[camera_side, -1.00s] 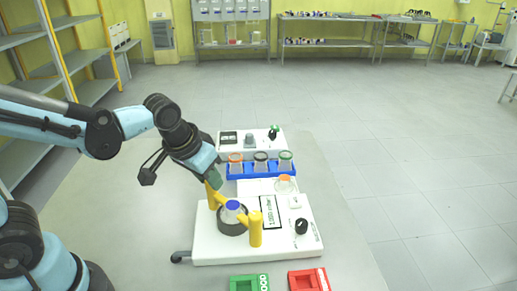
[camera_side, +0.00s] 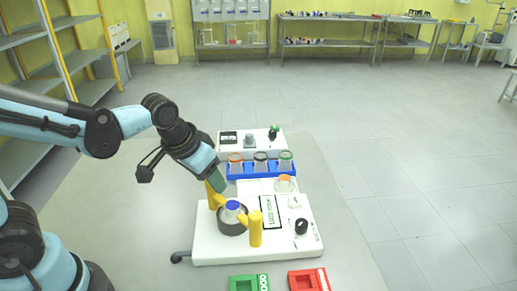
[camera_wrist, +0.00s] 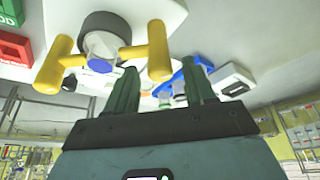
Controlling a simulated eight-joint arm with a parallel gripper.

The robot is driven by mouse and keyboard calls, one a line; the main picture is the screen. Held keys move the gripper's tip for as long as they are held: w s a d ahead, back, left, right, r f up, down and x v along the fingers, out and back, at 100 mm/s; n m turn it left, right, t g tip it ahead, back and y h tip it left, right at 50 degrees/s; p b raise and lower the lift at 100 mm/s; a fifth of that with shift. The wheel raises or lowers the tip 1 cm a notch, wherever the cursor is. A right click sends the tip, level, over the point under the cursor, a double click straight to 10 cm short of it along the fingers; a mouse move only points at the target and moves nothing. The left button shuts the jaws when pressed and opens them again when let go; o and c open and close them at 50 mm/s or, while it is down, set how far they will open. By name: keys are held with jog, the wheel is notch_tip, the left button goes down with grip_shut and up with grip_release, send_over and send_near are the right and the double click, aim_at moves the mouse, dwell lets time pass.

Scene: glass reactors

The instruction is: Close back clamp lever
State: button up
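The back clamp lever (camera_side: 211,197) is a yellow post with a short arm toward a flask with a blue cap (camera_side: 233,206). In the wrist view the back lever (camera_wrist: 158,50) appears on the right, between my fingertips. The front clamp lever (camera_side: 255,231) is a matching yellow piece; it shows at left in the wrist view (camera_wrist: 50,72). The flask sits in a dark ring on a white device (camera_side: 215,250). My gripper (camera_side: 217,184) is just above the back lever, and its two green fingers are apart in the wrist view (camera_wrist: 160,75). Contact with the lever cannot be told.
A blue rack (camera_side: 238,173) with several capped vessels stands behind the device, and another white instrument (camera_side: 260,148) is behind that. A green block (camera_side: 250,283) and a red block (camera_side: 308,280) lie in front. Table to the left is clear.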

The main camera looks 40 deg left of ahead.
jog(key=shift+r, duration=0.1)
jog(key=v, duration=1.2)
dwell(0.4)
notch_tip(320, 180, down, 7)
jog(key=a+t, duration=0.2)
jog(key=shift+w+a+t, duration=0.3)
jog(key=shift+t, duration=0.1)
dwell(0.8)
